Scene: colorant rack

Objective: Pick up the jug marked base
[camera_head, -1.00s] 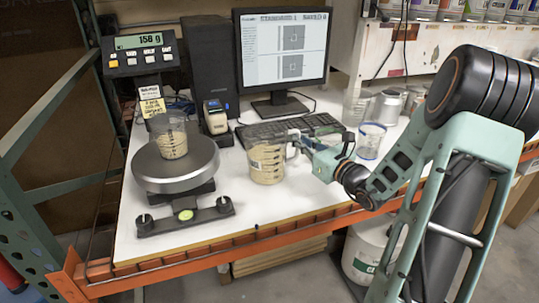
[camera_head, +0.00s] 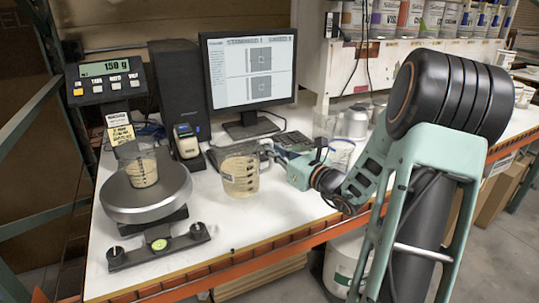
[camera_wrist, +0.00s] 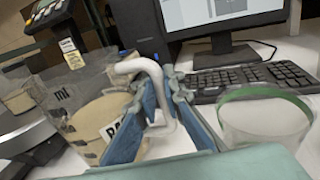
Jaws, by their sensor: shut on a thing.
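The jug (camera_head: 240,176) is clear, with dark scale marks and a beige filling. It is upright over the white table, in front of the keyboard. In the wrist view the jug (camera_wrist: 92,118) stands at the left, with "ml" and part of a label starting "BA" visible. My gripper (camera_head: 270,152) is at the jug's right side and shut on its pale handle. In the wrist view the handle runs between the fingers of my gripper (camera_wrist: 160,82). Whether the jug's bottom touches the table is not clear.
A scale (camera_head: 146,192) with a small beige-filled cup (camera_head: 141,170) stands at the left. The keyboard (camera_head: 260,151) and monitor (camera_head: 249,80) are behind the jug. A clear container (camera_head: 340,155) stands to the right. White table (camera_head: 255,222) is bare in front.

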